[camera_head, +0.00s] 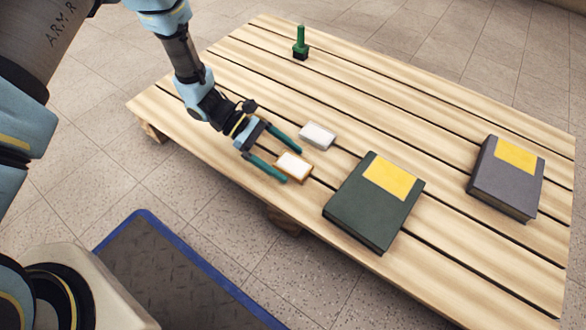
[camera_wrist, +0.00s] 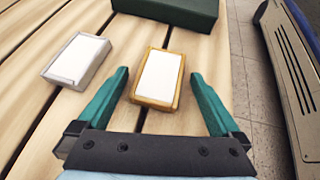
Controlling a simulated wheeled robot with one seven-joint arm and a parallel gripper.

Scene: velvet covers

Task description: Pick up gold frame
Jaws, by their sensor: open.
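The gold frame (camera_head: 293,166) is a small frame with a gold-orange rim and a white middle. It lies flat on the wooden pallet table (camera_head: 230,60), near its front edge. It also shows in the wrist view (camera_wrist: 158,78), just beyond and between the fingertips. My gripper (camera_head: 293,166) is open, with its two green fingers on either side of the gold frame. In the wrist view my gripper (camera_wrist: 160,78) is empty, and no finger visibly touches the frame. How high the fingers are above the slats is hard to tell.
A silver frame (camera_head: 317,136) lies close beside the gold one, also in the wrist view (camera_wrist: 77,60). A dark green book (camera_head: 350,210) and a grey book (camera_head: 497,186) lie to the right. A green-handled stamp (camera_head: 300,43) stands at the back. Bare slats lie between.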

